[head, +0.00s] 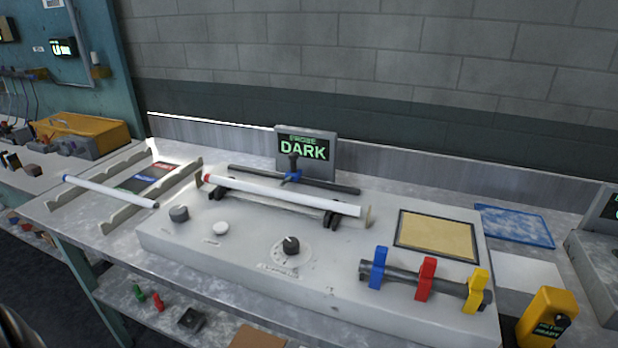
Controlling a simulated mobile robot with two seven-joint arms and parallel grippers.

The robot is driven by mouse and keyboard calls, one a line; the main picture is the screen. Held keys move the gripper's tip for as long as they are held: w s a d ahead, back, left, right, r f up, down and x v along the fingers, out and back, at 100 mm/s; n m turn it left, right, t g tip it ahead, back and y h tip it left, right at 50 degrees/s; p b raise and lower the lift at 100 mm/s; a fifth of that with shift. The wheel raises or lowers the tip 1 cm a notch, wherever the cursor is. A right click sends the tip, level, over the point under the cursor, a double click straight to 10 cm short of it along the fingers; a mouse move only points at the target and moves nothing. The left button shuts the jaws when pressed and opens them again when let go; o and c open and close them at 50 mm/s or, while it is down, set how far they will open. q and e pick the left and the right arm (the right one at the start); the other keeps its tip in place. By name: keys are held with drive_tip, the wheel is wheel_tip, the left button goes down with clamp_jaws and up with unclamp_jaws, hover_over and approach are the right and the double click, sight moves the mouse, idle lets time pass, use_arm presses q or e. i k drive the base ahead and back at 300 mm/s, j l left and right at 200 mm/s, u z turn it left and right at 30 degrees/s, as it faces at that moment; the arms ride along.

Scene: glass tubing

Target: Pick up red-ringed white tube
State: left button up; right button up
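A white tube with a red ring (280,193) at its left end lies across the black supports of a grey console (220,262) in the middle of the head view. Neither of my grippers shows in this view.
Behind the tube stand a dark bar (330,185) with a blue clamp and a screen (305,148) reading DARK. Blue, red and yellow clips (426,279) stand on a rod at front right. A tan pad (437,236) and a yellow device (546,317) are at the right.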

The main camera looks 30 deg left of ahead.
sight(309, 200)
drive_tip(key=u, duration=1.2)
